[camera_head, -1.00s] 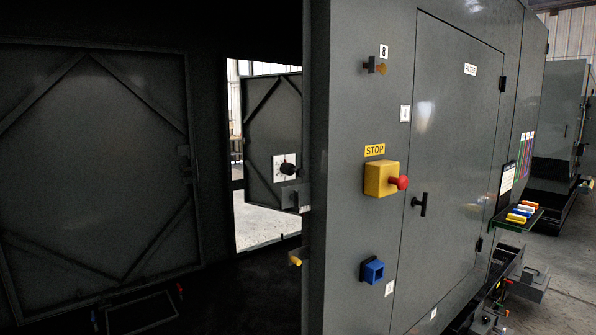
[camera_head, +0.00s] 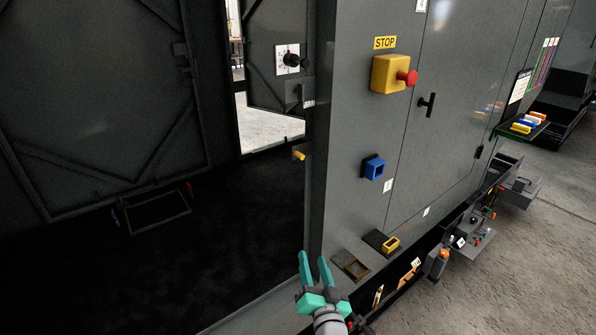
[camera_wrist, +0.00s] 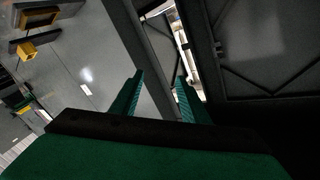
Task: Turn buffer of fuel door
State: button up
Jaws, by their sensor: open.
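No part reads clearly as the fuel door or its buffer. An open door (camera_head: 262,85) at upper centre carries a white plate (camera_head: 281,52) with a black knob (camera_head: 292,60). A small yellow-tipped peg (camera_head: 299,155) sticks out at the left edge of the grey enclosure wall (camera_head: 350,140). My gripper (camera_head: 312,257) is at the bottom centre of the head view, below the peg and apart from it. Its two green fingers are spread and empty. In the wrist view my gripper (camera_wrist: 161,78) points toward the gap beside a dark braced panel (camera_wrist: 265,55).
The wall carries a yellow box with a red stop button (camera_head: 406,77), a blue socket (camera_head: 373,168) and a closed door with a black handle (camera_head: 427,105). Below are a yellow-rimmed socket (camera_head: 391,245) and an open frame (camera_head: 352,266).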

aim_at(304, 62)
jog(key=w+d+r+n+y, duration=0.1)
jog(key=w+r+y, duration=0.15)
jog(key=r, duration=0.55)
jog(key=w+d+r+n+y, duration=0.15)
jog(key=w+r, duration=0.25)
jog(key=r, duration=0.4)
jog(key=w+r+n+y, duration=0.1)
jog(key=w+r, duration=0.2)
jog(key=r, duration=0.5)
jog(key=s+r+n+g+y, duration=0.2)
jog(key=r+n, duration=0.1)
jog(key=r, duration=1)
jog(key=s+r+n+g+y, duration=0.1)
jog(key=s+r+n, duration=0.15)
jog(key=r, duration=1.05)
jog(key=x, duration=1.1)
jog(key=shift+f, duration=0.15)
jog(key=shift+n, duration=0.3)
grip_shut()
